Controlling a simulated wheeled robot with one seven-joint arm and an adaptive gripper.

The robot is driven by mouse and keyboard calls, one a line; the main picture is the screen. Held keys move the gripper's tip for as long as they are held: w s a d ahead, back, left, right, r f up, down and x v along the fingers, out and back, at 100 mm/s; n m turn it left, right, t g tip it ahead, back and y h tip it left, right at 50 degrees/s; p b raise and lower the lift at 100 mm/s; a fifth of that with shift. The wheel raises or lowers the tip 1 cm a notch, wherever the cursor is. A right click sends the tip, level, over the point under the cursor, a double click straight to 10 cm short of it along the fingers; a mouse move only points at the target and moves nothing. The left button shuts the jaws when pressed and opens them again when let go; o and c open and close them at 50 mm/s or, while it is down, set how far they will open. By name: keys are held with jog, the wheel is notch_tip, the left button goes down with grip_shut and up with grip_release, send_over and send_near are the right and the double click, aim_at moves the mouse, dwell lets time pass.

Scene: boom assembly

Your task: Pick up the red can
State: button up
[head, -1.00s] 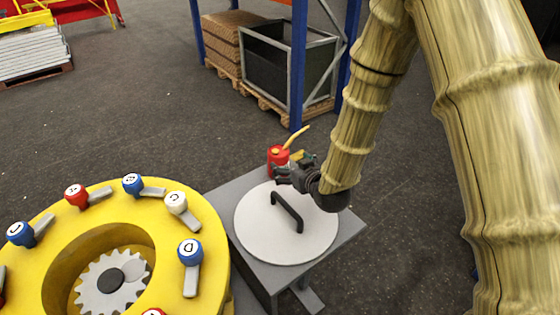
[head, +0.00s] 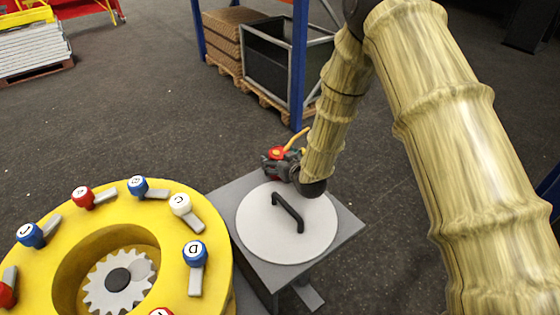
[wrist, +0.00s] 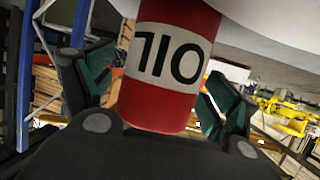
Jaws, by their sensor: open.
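The red can (head: 276,152) stands at the back corner of the grey table, with a yellow spout leaning up to the right. In the wrist view the red can (wrist: 170,68) shows a white band with the letters "OIL" upside down. My gripper (head: 274,166) is at the can in the head view and hides most of its body. In the wrist view the can sits between the two green-padded fingers of my gripper (wrist: 160,95). The fingers are spread, with a visible gap on the right side; the left finger's gap is narrower.
A white round lid (head: 262,232) with a black handle (head: 288,212) lies on the grey table (head: 345,228), just in front of the can. A yellow ring (head: 222,262) with several colored knobs stands at left. A blue rack post (head: 299,70) rises behind.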

jog(key=shift+w+a, duration=0.1)
jog(key=shift+w, duration=0.05)
jog(key=c, duration=1.2)
jog(key=shift+c, duration=0.2)
